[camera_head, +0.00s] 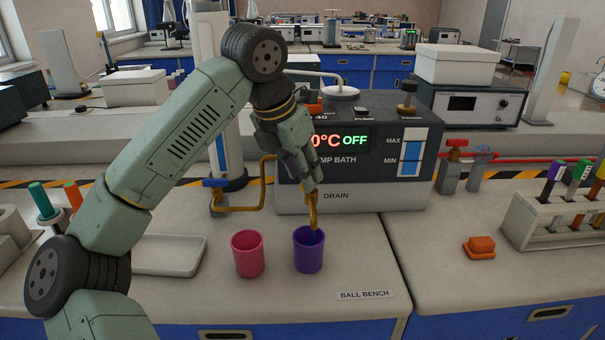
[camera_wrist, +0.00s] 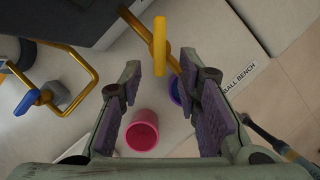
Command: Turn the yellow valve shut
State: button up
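The yellow valve handle (camera_wrist: 160,46) shows in the wrist view as a flat upright bar on a yellow pipe (camera_wrist: 133,22) from the bath. In the head view the yellow drain spout (camera_head: 313,212) hangs below my gripper (camera_head: 311,180), over a purple cup (camera_head: 308,258); my fingers hide the handle there. In the wrist view my gripper (camera_wrist: 160,80) is open, with a pad on either side of the handle's line. The handle appears just ahead of the fingertips, and I see no contact. The purple cup (camera_wrist: 176,92) is partly hidden by the right finger.
A pink cup (camera_head: 248,254) stands left of the purple one. A blue-handled tap (camera_head: 215,183) with a yellow pipe is farther left. The temp bath (camera_head: 380,195) stands behind my gripper. A white tray (camera_head: 168,268) lies left, and a tube rack (camera_head: 545,222) is far right.

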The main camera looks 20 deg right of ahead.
jog(key=shift+x, duration=0.85)
jog(key=shift+c, duration=0.2)
grip_shut()
